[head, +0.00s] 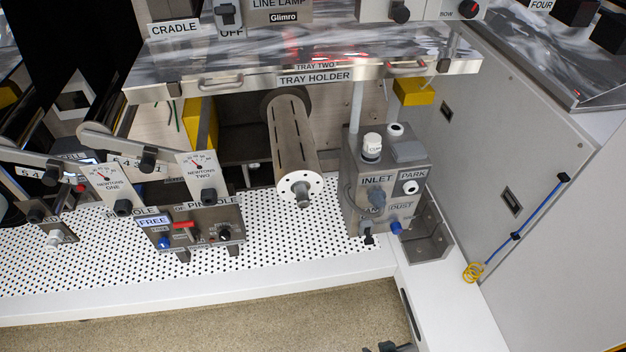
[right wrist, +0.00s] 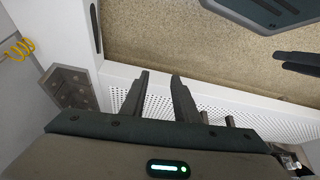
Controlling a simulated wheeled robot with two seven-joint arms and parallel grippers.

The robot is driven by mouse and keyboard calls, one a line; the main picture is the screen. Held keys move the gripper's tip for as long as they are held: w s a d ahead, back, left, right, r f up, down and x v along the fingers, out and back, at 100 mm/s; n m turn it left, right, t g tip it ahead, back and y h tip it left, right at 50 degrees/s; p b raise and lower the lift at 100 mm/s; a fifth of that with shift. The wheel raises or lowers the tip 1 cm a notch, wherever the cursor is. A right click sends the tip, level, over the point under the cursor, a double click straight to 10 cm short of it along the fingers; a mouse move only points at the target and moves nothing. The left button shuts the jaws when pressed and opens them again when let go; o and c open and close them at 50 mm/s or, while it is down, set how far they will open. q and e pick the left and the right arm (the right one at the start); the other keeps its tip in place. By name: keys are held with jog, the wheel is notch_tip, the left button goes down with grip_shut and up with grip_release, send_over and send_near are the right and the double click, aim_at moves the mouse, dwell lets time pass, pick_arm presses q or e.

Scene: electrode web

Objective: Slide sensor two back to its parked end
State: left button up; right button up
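No part with a readable "sensor two" label shows, so I cannot tell which part it is. A grey box marked INLET, PARK and DUST (head: 358,205) stands at the right end of the perforated plate in the head view. A dark PINHOLE unit (head: 205,222) with a FREE label, a red lever and knobs stands left of it. My right gripper (right wrist: 160,80) is open and empty in the right wrist view. Its dark tips show at the head view's bottom edge (head: 390,347). Dark prongs, likely my left gripper (right wrist: 296,62), enter from the right wrist view's right edge; their opening is unclear.
The tray holder (head: 225,82) overhangs the plate, with a slotted roller (head: 292,145) below it. NEWTONS dials (head: 203,172) stand at left. A perforated bracket (head: 432,240) and a blue rod with a yellow coil (head: 528,218) are at right. The front floor (head: 220,318) is clear.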

jog(key=s+a+f+t, duration=0.1)
jog(key=s+f, duration=0.1)
jog(key=f, duration=0.6)
jog(key=s+a+f, duration=0.1)
jog(key=s+f, duration=0.1)
jog(key=f, duration=0.7)
jog(key=shift+s+a+t+y, duration=0.15)
jog(key=shift+s+t+y, duration=0.2)
jog(key=shift+t+y, duration=0.05)
pick_arm(q)
jog(key=shift+a, duration=0.1)
jog(key=shift+a, duration=0.65)
jog(key=shift+d, duration=0.2)
